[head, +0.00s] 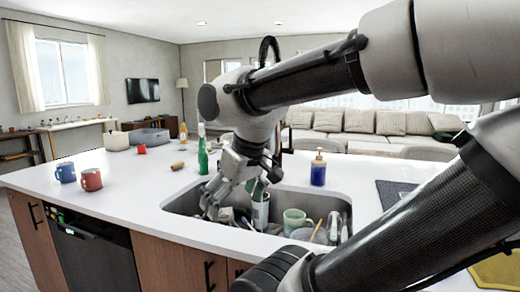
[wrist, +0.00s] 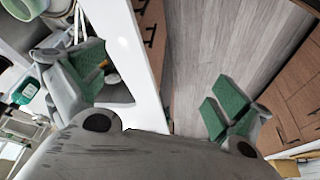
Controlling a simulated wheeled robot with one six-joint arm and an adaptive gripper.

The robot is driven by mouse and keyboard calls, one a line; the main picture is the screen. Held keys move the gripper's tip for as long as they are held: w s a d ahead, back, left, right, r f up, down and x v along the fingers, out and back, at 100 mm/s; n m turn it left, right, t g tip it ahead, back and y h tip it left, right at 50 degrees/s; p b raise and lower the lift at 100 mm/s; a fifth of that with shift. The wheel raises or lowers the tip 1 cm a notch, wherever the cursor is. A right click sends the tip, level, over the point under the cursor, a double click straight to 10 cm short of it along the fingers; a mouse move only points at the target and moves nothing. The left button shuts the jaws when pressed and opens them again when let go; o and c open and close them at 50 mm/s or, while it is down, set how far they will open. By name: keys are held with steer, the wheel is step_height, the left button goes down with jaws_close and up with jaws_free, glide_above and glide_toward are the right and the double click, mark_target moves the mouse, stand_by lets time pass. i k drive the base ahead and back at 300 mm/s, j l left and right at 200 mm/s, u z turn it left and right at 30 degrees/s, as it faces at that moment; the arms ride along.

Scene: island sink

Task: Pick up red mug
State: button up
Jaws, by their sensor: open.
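The red mug (head: 91,180) stands upright on the white island counter at the left in the head view, just right of a blue mug (head: 65,172). My gripper (head: 232,190) is over the left part of the sink, well to the right of the red mug and apart from it. In the wrist view my gripper (wrist: 155,85) has its green-padded fingers spread wide with nothing between them. The wrist view shows the counter edge and wooden floor beyond the fingers; I cannot see the red mug there.
The sink (head: 345,205) holds a green mug (head: 294,220) and several utensils. A green bottle (head: 203,155) stands behind my gripper, and a blue soap bottle (head: 318,173) stands behind the sink. Counter between the red mug and sink is mostly clear. A grey tray (head: 149,136) is farther back.

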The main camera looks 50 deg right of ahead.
mark_target(91, 181)
steer(key=i+j+z, duration=0.1)
steer(key=i+j, duration=0.2)
steer(key=j, duration=0.15)
steer(key=i+j, duration=0.3)
steer(key=j, duration=0.15)
steer(key=i+z, duration=0.1)
steer(key=i, duration=0.25)
steer(key=i+j+z, duration=0.1)
steer(key=i, duration=0.25)
